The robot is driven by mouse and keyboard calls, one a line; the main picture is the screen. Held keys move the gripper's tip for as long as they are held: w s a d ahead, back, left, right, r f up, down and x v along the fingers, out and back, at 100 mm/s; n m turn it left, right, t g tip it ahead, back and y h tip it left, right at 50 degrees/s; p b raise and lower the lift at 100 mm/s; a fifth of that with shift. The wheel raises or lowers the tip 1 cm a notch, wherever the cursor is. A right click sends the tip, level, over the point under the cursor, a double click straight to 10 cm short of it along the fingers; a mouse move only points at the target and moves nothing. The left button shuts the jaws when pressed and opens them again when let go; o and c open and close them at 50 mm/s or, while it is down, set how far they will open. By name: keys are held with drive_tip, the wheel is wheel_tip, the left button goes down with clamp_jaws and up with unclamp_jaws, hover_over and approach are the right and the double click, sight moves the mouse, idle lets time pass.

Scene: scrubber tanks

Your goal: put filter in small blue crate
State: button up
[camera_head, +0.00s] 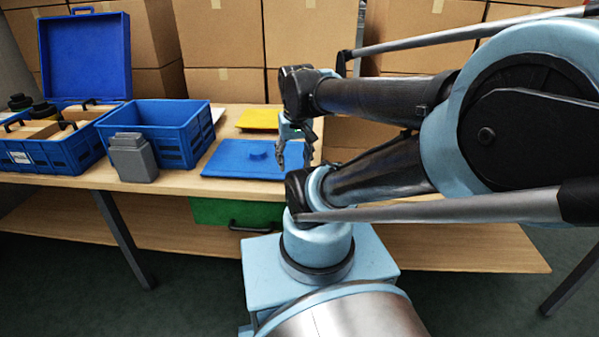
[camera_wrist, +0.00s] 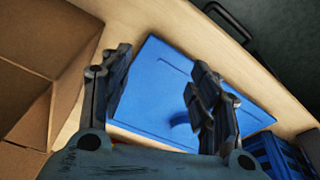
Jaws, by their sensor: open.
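A small blue crate (camera_head: 187,142) stands open on the wooden table, left of my gripper; no contents show above its rim. Part of a blue crate also shows at the lower right of the wrist view (camera_wrist: 268,150). A grey block-shaped canister (camera_head: 134,160) stands upright at the small crate's front left. Dark cylinders with a yellow band (camera_head: 43,109) stand at the far left. I cannot tell which of these is the filter. My gripper (camera_head: 293,150) is open and empty above the right end of a flat blue lid (camera_head: 225,160); its fingers (camera_wrist: 158,90) are apart over that lid.
A yellow sheet (camera_head: 258,119) lies behind the blue lid. Stacked cardboard boxes (camera_head: 220,50) close off the back. A green case (camera_head: 215,212) is below the tabletop.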

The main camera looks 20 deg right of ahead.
drive_tip(key=s+f, duration=0.1)
drive_tip(key=s+d+f, duration=0.1)
drive_tip(key=s+f, duration=0.1)
drive_tip(key=shift+s, duration=0.15)
